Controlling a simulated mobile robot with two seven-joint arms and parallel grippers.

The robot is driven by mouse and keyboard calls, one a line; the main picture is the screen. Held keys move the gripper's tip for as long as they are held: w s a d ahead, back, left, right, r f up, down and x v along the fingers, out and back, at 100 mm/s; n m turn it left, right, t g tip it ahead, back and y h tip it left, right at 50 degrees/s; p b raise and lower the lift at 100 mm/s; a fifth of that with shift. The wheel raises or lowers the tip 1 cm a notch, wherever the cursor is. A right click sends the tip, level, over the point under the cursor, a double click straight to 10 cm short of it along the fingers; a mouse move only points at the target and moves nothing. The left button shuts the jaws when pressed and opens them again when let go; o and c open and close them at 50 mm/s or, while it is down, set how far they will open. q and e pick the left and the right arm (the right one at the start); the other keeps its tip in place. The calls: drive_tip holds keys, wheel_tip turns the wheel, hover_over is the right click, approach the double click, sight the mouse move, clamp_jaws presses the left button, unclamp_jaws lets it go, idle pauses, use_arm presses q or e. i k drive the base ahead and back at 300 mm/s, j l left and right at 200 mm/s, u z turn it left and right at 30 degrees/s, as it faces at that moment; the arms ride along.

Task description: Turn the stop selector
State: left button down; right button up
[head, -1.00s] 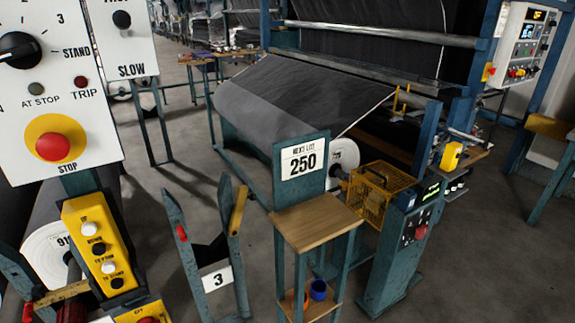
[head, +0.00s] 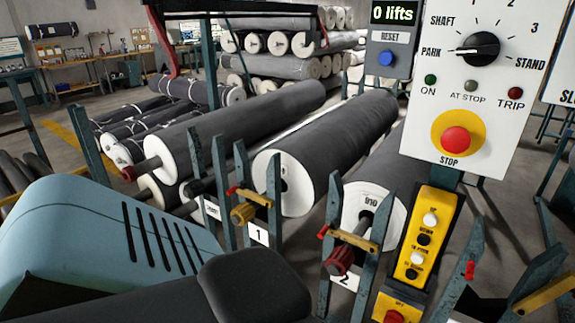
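The stop selector (head: 478,50) is a round black knob on a white control panel (head: 440,130) at the upper right of the head view. Printed marks SHAFT, PARK, 1, 2, 3 and STAND stand around it. Its white pointer line faces left, towards PARK. Below it are a green ON lamp (head: 430,79), a grey AT STOP lamp (head: 470,86) and a red TRIP lamp (head: 515,93). A red STOP button (head: 455,140) sits on a yellow disc. Neither gripper is in view.
A grey box (head: 391,40) beside the panel reads "0 lifts" and has a blue RESET button (head: 386,58). A yellow button station (head: 427,235) hangs below the panel. Large grey rolls (head: 330,140) lie behind teal stands numbered 1 (head: 258,234) and 2.

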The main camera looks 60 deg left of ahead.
sight(482, 49)
drive_tip(key=j+u, duration=0.3)
drive_tip(key=j, duration=0.15)
drive_tip(key=j+u, duration=0.25)
drive_tip(key=j, duration=0.75)
drive_tip(key=i+j+u, duration=0.15)
drive_tip(key=j, duration=1.05)
